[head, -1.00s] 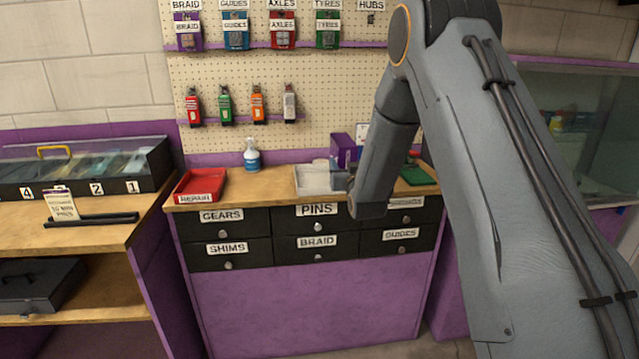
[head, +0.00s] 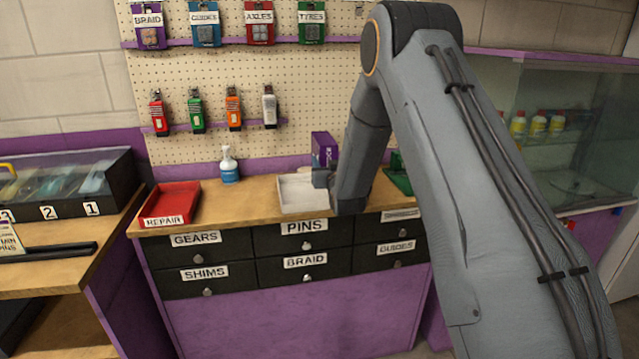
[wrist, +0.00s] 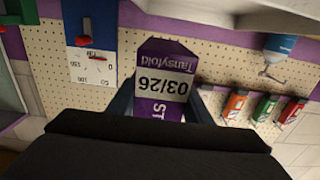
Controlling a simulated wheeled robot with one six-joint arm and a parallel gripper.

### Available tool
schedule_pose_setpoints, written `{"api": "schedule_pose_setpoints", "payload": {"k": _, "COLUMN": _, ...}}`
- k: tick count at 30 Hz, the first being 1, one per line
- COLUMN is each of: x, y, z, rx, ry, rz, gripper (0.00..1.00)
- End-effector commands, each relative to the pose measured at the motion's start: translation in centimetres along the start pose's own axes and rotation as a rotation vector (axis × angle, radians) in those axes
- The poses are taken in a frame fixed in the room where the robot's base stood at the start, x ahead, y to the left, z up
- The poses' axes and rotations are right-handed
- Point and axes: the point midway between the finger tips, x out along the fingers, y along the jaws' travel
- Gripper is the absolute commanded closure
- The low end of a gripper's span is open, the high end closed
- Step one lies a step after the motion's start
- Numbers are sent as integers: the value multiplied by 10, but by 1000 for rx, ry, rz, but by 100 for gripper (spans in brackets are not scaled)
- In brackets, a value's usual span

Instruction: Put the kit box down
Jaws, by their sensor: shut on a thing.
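I cannot tell whether the box's base touches the worktop.
A pale grey tray (head: 296,196) lies just left of my gripper. A red REPAIR tray (head: 170,205) and a blue-white bottle (head: 229,166) stand further left. A green item (head: 398,176) lies to the right. The pegboard (head: 215,75) rises close behind.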

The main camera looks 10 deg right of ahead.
Motion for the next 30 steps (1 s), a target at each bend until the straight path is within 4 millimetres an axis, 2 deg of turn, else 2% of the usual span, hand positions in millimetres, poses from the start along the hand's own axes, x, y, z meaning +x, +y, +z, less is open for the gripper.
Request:
{"api": "schedule_pose_setpoints", "payload": {"k": 3, "x": 0, "y": -3, "z": 16, "rx": 0, "ry": 1, "rz": -4, "gripper": 87}}
{"api": "schedule_pose_setpoints", "payload": {"k": 11, "x": 0, "y": -2, "z": 36, "rx": 0, "ry": 1, "rz": -2, "gripper": 87}}
{"api": "schedule_pose_setpoints", "payload": {"k": 18, "x": 0, "y": 1, "z": 64, "rx": 0, "ry": 2, "rz": 1, "gripper": 87}}
{"api": "schedule_pose_setpoints", "payload": {"k": 30, "x": 0, "y": 1, "z": 71, "rx": 0, "ry": 3, "rz": 1, "gripper": 87}}
